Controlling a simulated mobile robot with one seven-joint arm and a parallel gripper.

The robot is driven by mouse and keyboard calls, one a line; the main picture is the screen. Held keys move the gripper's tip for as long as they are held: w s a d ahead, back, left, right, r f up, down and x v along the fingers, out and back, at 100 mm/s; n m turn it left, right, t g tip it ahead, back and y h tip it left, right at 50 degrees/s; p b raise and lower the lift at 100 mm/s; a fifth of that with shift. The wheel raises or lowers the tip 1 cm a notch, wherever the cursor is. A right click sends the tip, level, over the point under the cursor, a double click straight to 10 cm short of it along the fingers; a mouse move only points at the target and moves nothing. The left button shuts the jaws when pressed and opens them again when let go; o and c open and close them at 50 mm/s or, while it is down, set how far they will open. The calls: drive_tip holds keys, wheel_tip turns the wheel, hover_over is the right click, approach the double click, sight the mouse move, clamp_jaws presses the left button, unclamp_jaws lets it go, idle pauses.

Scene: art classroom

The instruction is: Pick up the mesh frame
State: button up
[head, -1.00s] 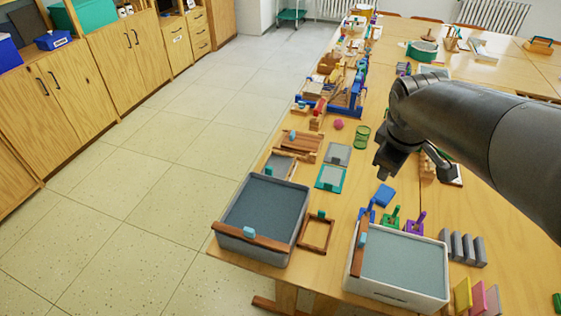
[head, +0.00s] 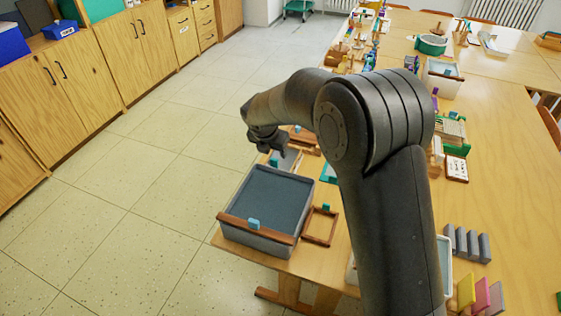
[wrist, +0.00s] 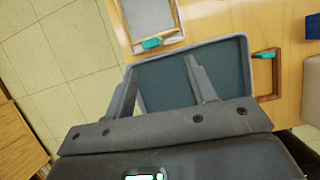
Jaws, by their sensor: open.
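A mesh frame (wrist: 150,17), a wooden rim around a grey screen with a teal grip (wrist: 151,43), lies at the top of the wrist view. In the head view the mesh frame (head: 292,158) is partly hidden by my gripper and arm. My gripper (head: 268,143) hangs pointing down near it, above the far edge of a grey tub. In the wrist view my gripper (wrist: 160,66) is open and empty, its fingers apart over the tub. The frame is beyond the fingertips and not touched in that view.
The grey tub (head: 229,223) with dark blue-grey contents has a wooden bar with a teal grip across its near side. An empty wooden frame (head: 306,226) lies to its right. Grey blocks (head: 467,243) stand farther right. The floor (head: 150,190) at left is clear.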

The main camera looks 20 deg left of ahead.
sight(273, 161)
drive_tip(key=shift+n, duration=0.3)
drive_tip(key=x, duration=0.4)
drive_tip(key=a+x, duration=0.1)
drive_tip(key=x, duration=0.1)
drive_tip(key=shift+s+f, duration=0.15)
drive_tip(key=shift+s, duration=0.05)
drive_tip(key=shift+a+x, duration=0.15)
drive_tip(key=shift+x, duration=1.2)
drive_tip(key=shift+a+x, duration=0.1)
drive_tip(key=shift+x, duration=1.25)
drive_tip(key=shift+w, duration=0.15)
clamp_jaws()
